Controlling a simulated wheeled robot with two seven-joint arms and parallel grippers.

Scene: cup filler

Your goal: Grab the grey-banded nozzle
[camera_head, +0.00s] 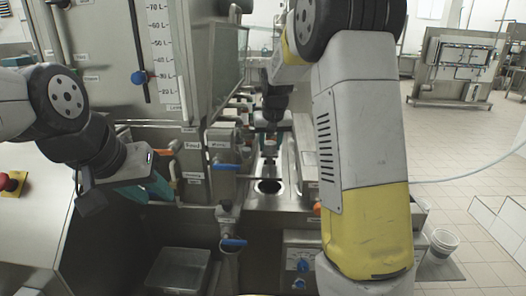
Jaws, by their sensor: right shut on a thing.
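My right gripper (269,142) reaches in past the large forearm in the foreground, above the narrow steel channel of the machine. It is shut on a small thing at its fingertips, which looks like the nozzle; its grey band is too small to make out. The fingers hide most of it.
A steel tank with a litre scale (158,50) stands behind at the left. Blue-handled valves (232,243) stick out at the front. A red emergency button (12,184) is at the far left. A white bucket (443,242) stands at the right, where the tiled floor is mostly free.

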